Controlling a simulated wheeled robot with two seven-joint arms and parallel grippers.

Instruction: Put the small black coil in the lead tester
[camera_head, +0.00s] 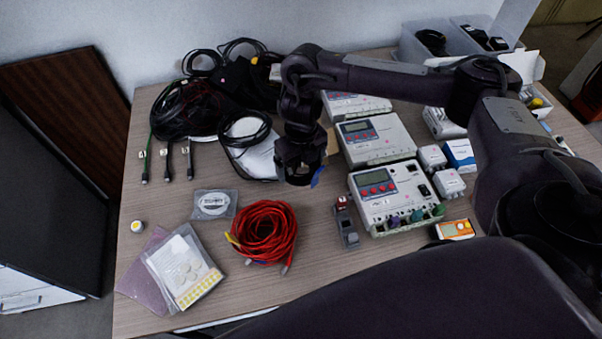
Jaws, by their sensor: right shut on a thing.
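A small black coil (245,128) of cable lies on white papers left of my right gripper. My right gripper (301,178) points down above the table, left of the white boxes with displays. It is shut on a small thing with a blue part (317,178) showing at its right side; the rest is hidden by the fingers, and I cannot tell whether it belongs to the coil. A narrow grey device with a red part, likely the lead tester (349,238), lies on the table below and right of the gripper. My left gripper is out of view.
White boxes with displays (385,198) stand right of the grey device. A red cable coil (264,232) lies to its left. Larger black cables (184,112) lie at the back left. Bare table (312,235) lies between.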

